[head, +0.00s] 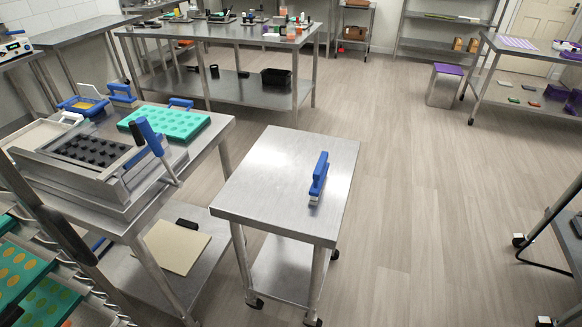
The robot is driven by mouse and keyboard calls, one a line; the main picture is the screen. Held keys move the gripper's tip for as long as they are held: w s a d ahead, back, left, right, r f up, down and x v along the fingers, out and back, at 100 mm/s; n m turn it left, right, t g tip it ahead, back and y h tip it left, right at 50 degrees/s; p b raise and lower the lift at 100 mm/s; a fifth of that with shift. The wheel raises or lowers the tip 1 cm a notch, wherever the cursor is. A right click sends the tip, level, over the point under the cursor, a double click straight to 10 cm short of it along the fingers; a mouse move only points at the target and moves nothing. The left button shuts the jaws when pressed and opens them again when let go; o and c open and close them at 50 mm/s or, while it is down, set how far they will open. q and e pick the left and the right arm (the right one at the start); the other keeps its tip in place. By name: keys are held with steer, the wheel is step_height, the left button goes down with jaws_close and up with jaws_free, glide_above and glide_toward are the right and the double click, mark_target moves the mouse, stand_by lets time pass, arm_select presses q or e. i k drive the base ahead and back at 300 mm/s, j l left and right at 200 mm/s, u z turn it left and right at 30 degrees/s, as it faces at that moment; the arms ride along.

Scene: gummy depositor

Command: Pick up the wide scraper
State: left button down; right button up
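A blue-handled tool (319,178) with a pale lower end is on the small steel cart (272,190), right of the top's middle. It looks like a scraper. Other blue-handled tools are on the steel table at left: one near the back edge (122,95) and one behind the teal mold (181,103). I cannot tell for sure from their shapes which is the wide scraper. Neither of my grippers is in view.
The depositor (85,165) with a dark mold and raised blue-gripped levers (150,137) stands on the left table beside the teal mold (170,124). A rack of teal trays (22,268) fills the lower left. Open floor (425,215) lies right of the cart.

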mark_target(319, 173)
steer(key=i+l+u, duration=0.15)
steer(key=l+u, duration=0.15)
steer(key=u, duration=0.2)
steer(key=i+l+u, duration=0.1)
steer(key=l+u, duration=1.15)
